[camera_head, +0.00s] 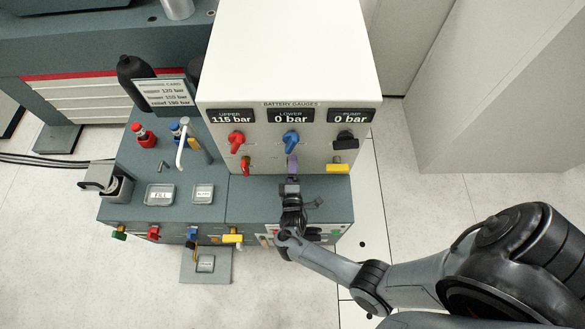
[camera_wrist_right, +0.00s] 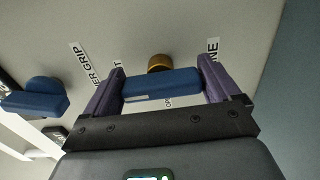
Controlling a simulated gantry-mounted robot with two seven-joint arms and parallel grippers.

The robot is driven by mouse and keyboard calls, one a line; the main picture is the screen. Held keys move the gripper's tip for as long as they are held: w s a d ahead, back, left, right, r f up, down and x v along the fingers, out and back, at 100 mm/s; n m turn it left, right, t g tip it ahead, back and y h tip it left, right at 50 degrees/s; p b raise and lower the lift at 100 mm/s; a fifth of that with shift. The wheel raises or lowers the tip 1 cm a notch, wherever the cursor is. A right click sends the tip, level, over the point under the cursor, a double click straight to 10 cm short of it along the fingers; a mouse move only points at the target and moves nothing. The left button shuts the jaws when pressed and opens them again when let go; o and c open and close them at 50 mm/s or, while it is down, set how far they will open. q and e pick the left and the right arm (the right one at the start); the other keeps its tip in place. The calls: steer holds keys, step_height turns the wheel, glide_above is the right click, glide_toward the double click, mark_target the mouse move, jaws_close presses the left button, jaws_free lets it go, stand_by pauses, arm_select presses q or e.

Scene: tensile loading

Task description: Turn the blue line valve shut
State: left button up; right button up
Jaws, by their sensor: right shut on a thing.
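The blue line valve is the blue handle (camera_wrist_right: 160,85) on a brass stem (camera_wrist_right: 160,62), in the right wrist view. My right gripper (camera_head: 292,164) is at the front panel below the LOWER gauge, and its purple fingers, which also show in the wrist view (camera_wrist_right: 162,70), are shut on the handle, one at each end. In the head view the gripper hides the handle. A separate blue knob (camera_head: 291,138) sits just above, under the LOWER gauge (camera_head: 291,118), which reads 0 bar. My left gripper is not in view.
A red knob (camera_head: 236,138) and red lever (camera_head: 245,165) are to the left on the panel (camera_head: 265,155). A black knob (camera_head: 346,139) and yellow handle (camera_head: 338,168) are to the right. The UPPER gauge (camera_head: 231,118) reads 115 bar. Floor at the right is mostly clear.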

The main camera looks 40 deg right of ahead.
steer(key=o, duration=0.8)
steer(key=shift+n, duration=0.3)
